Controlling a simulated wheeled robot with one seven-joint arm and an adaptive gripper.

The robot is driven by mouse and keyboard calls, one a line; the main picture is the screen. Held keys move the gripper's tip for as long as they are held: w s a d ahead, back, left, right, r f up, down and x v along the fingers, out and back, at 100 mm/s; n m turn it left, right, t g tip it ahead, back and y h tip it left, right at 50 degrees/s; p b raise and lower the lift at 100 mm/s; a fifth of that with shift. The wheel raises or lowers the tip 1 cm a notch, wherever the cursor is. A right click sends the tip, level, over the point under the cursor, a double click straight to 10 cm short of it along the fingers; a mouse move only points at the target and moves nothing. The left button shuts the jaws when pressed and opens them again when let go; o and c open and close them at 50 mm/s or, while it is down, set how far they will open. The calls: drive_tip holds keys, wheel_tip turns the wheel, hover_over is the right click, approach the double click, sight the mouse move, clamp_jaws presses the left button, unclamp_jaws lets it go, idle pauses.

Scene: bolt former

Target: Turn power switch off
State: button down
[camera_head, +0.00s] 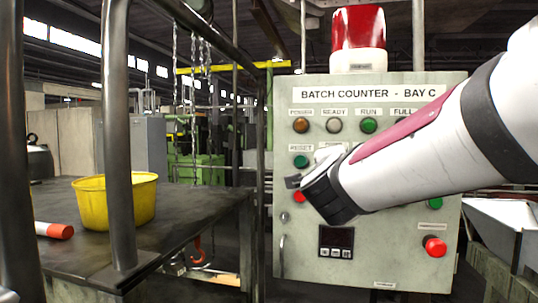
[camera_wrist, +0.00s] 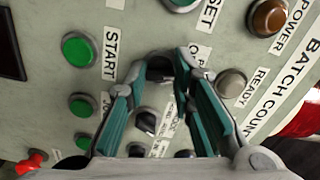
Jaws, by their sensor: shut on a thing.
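The grey control panel (camera_head: 385,270), titled BATCH COUNTER - BAY C, faces me in the head view. In the wrist view, the teal fingers of my gripper (camera_wrist: 170,65) reach the panel and are closed around a black knob (camera_wrist: 159,70). Its label is mostly hidden by a finger, so I cannot read whether it is the power switch. A second black knob (camera_wrist: 147,122) shows between the fingers. An amber POWER lamp (camera_head: 300,125) is at the panel's top left. In the head view my gripper (camera_head: 292,182) is at the panel's left, its grip hidden by the wrist.
A green START button (camera_wrist: 79,49) and another green button (camera_wrist: 82,105) are beside the fingers. A red button (camera_head: 435,247) sticks out at the panel's lower right. A dark table (camera_head: 190,205) with a yellow bucket (camera_head: 128,200) stands left, behind metal posts.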

drive_tip(key=shift+n+p, duration=0.95)
drive_tip(key=shift+n, duration=0.55)
drive_tip(key=shift+f, duration=0.1)
drive_tip(key=c, duration=1.4)
unclamp_jaws()
drive_tip(key=shift+o, duration=0.2)
drive_tip(key=v, duration=1.2)
